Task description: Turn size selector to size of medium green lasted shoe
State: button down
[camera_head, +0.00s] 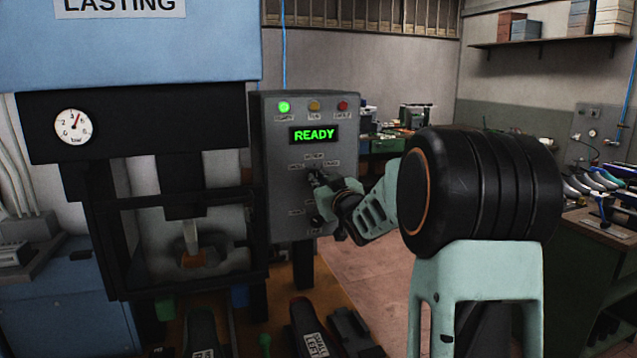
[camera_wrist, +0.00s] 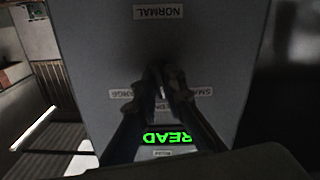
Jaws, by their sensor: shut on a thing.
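My gripper (camera_head: 318,182) reaches the grey control panel (camera_head: 275,215) and is shut on the size selector (camera_wrist: 160,78), a small dark knob mostly hidden by the fingers. In the wrist view the panel is upside down, with size labels around the knob: LARGE at left, SMALL at right, MEDIUM partly covered by the fingers. A small light mark shows between the fingertips on the MEDIUM side; the exact setting is hard to tell. I cannot pick out the medium green lasted shoe; several shoes of mixed colours (camera_head: 582,183) stand on the right bench.
The panel's display (camera_head: 314,135) reads READY and its green lamp (camera_head: 284,107) is lit. The blue and black lasting press (camera_head: 150,45) stands left of the panel. Dark labelled items (camera_head: 312,330) sit low in front. Open floor (camera_head: 385,270) lies right of the panel.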

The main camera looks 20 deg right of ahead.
jog(key=shift+m, duration=1.2)
jog(key=c, duration=2)
grip_release()
jog(key=s, duration=1.2)
